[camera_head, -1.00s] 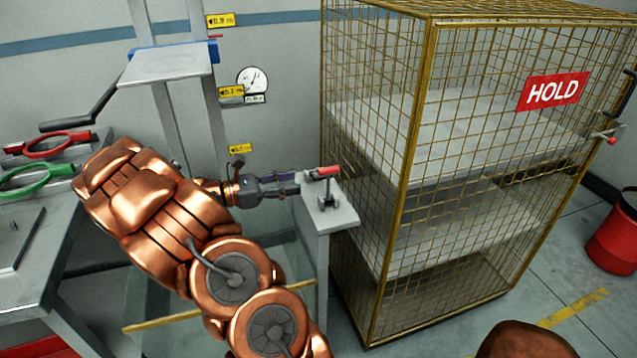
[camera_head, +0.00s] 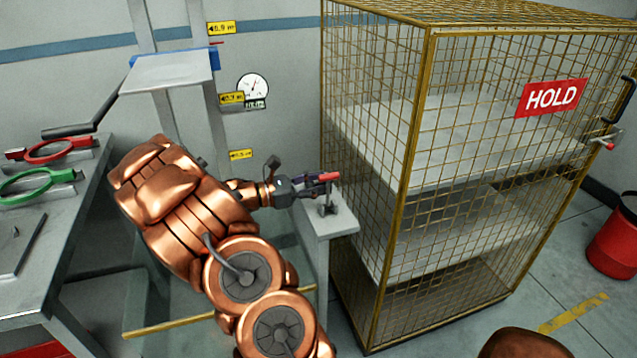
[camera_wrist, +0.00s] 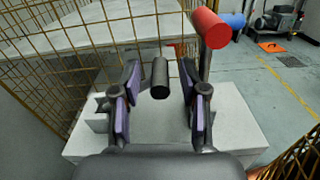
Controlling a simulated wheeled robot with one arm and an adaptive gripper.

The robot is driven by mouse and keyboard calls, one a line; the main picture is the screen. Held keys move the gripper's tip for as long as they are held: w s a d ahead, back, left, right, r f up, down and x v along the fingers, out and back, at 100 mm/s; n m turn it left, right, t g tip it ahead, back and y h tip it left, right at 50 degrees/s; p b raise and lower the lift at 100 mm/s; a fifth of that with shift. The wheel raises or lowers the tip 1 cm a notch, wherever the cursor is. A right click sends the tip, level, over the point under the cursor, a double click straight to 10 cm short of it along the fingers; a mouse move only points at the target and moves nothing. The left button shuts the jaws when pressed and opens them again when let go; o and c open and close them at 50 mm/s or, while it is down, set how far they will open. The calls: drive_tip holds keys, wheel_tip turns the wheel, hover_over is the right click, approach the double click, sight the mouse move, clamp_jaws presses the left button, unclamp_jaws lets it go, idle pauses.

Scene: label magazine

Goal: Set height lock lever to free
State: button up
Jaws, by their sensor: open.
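The red-handled lever (camera_head: 330,176) stands on a dark post on top of a grey pedestal (camera_head: 335,222). In the wrist view the lever's red end (camera_wrist: 208,28) shows above and beyond my right finger. A black cylinder (camera_wrist: 160,78) lies between the fingers, with gaps on both sides; I cannot tell whether it is part of the lever. My gripper (camera_head: 318,183) is at the lever, its tips beside the post; it also shows in the wrist view (camera_wrist: 158,90). The fingers are open, with purple pads, and hold nothing. The lever's lower part is partly hidden.
A yellow mesh cage (camera_head: 425,180) with a HOLD sign (camera_head: 552,97) stands close right of the pedestal. A lift platform (camera_head: 168,72), height labels and a gauge (camera_head: 253,90) are behind. A bench with red (camera_head: 60,150) and green (camera_head: 40,182) rings is at left.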

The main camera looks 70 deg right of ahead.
clamp_jaws()
idle(0.6)
